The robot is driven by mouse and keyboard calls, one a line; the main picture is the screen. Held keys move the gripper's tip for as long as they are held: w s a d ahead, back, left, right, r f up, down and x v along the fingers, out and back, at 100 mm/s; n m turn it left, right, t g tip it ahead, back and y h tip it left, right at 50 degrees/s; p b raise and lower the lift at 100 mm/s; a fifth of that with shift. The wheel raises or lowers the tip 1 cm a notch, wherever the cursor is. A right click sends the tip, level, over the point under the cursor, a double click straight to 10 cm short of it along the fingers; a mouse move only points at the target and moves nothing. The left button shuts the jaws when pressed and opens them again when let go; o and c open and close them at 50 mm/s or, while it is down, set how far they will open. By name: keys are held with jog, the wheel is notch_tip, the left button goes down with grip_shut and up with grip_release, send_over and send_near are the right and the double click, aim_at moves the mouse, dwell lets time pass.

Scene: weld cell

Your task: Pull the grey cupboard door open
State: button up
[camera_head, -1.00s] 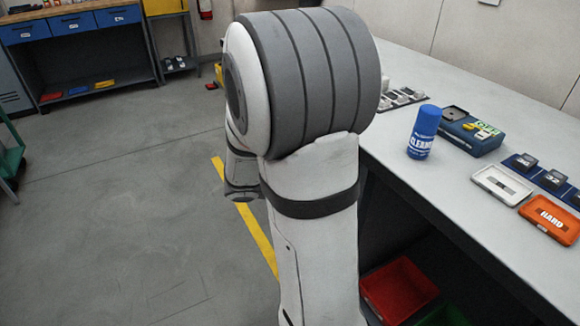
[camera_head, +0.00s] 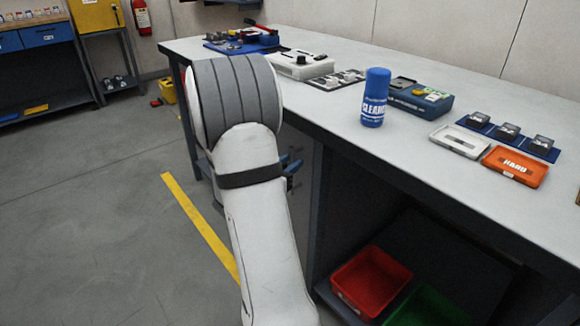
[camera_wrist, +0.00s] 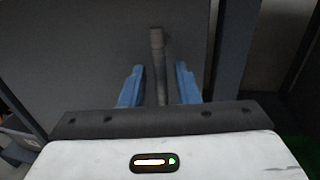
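The grey cupboard door (camera_wrist: 85,55) fills the left and middle of the wrist view. Its upright bar handle (camera_wrist: 157,42) stands out from the door and runs down between my fingers. My gripper (camera_wrist: 160,68) is open, with one blue finger on each side of the handle and a visible gap on both sides. In the head view, my arm hides most of the gripper and door; a bit of blue finger (camera_head: 291,168) shows beside the bench front.
The workbench (camera_head: 330,125) carries a blue spray can (camera_head: 374,98), an orange case (camera_head: 515,166) and other small items. A red bin (camera_head: 370,281) sits on the open shelf below.

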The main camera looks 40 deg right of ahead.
jog(key=shift+d, duration=0.4)
jog(key=shift+c, duration=0.4)
grip_shut()
